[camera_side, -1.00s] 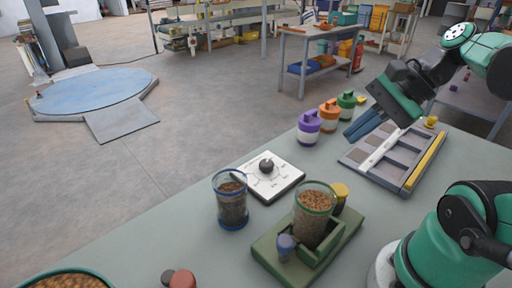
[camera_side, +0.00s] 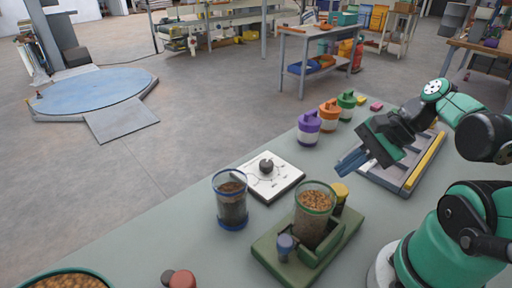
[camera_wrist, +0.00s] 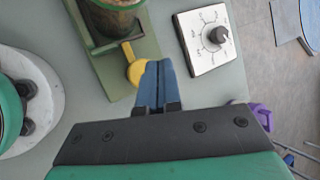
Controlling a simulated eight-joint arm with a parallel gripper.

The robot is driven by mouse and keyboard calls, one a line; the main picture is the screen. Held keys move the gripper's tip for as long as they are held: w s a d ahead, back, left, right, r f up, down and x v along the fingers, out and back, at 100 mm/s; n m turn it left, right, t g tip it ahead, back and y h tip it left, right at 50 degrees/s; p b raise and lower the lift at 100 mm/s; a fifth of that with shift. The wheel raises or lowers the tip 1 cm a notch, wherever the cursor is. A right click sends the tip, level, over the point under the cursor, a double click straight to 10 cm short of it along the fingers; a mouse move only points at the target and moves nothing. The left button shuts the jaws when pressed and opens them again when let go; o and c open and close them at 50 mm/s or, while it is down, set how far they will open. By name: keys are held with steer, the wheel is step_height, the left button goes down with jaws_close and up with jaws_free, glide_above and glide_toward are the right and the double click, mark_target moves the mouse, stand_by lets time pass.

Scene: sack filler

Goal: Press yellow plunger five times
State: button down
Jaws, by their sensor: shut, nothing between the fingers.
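The yellow plunger (camera_side: 340,191) stands at the back end of the green dispenser base (camera_side: 327,252), beside a clear cup of brown grain (camera_side: 313,211). In the wrist view the yellow plunger (camera_wrist: 137,72) shows as a round yellow top with a yellow arm, just left of my fingertips. My gripper (camera_side: 341,172) is shut and empty, its blue fingers together. In the side view it hangs above and behind the plunger, apart from it. In the wrist view the fingertips (camera_wrist: 158,66) overlap the plunger's right edge, but height between them is hard to tell.
A white dial box (camera_side: 270,176) and a dark-filled cup (camera_side: 231,201) stand left of the dispenser. Purple (camera_side: 308,128), orange (camera_side: 329,116) and green (camera_side: 347,104) lidded jars stand at the back edge. A grey tray (camera_side: 412,166) lies under my arm.

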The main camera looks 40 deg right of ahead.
mark_target(337, 190)
steer(key=shift+f, duration=0.85)
stand_by(1.5)
steer(key=shift+f, duration=0.4)
steer(key=shift+s+a+f, duration=0.1)
steer(key=shift+f, duration=0.9)
stand_by(0.9)
steer(key=shift+r, duration=0.15)
stand_by(0.4)
steer(key=shift+s+a+r, duration=0.15)
steer(key=shift+a+r, duration=0.05)
steer(key=shift+r, duration=0.25)
steer(key=shift+s+a+r, duration=0.15)
steer(key=shift+r, duration=0.3)
stand_by(1.9)
